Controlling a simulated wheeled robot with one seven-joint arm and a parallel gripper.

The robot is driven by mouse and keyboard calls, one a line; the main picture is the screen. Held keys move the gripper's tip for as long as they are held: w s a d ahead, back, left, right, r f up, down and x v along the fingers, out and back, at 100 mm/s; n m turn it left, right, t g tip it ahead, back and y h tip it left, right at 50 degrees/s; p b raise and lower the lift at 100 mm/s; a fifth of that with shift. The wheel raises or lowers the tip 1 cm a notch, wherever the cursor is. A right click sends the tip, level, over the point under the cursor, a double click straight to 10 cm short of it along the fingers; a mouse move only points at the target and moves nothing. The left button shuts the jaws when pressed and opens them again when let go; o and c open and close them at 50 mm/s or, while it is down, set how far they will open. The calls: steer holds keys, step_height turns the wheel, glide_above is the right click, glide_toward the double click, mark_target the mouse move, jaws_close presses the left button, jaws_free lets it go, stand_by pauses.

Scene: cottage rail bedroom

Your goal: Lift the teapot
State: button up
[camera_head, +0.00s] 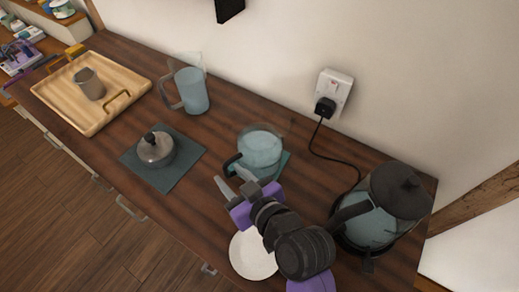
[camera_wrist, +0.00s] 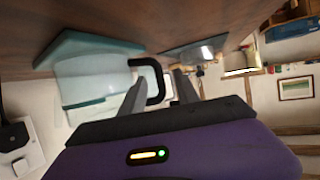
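The teapot (camera_head: 260,150) is a clear, bluish glass pot with a black handle. It stands without a lid on a teal mat (camera_head: 283,160) at the middle of the sideboard, and it shows at the left of the wrist view (camera_wrist: 88,82). A grey lid with a black knob (camera_head: 156,148) lies on another dark teal mat (camera_head: 184,168) to the left. My gripper (camera_head: 234,181) is open at the teapot's handle side. In the wrist view, the black handle (camera_wrist: 157,72) appears between the two fingers; whether they touch it cannot be told.
A black-lidded glass kettle (camera_head: 372,228) stands at the right, near a wall socket (camera_head: 333,92) and its cord. A white plate (camera_head: 252,255) lies under my arm. A glass jug (camera_head: 192,92) and a wooden tray (camera_head: 128,83) with a cup (camera_head: 90,84) stand left.

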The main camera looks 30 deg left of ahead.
mark_target(228, 173)
steer(key=shift+x, duration=1.6)
steer(key=shift+d, duration=0.1)
jaws_close()
steer(key=shift+f, duration=0.1)
steer(key=shift+w, duration=0.1)
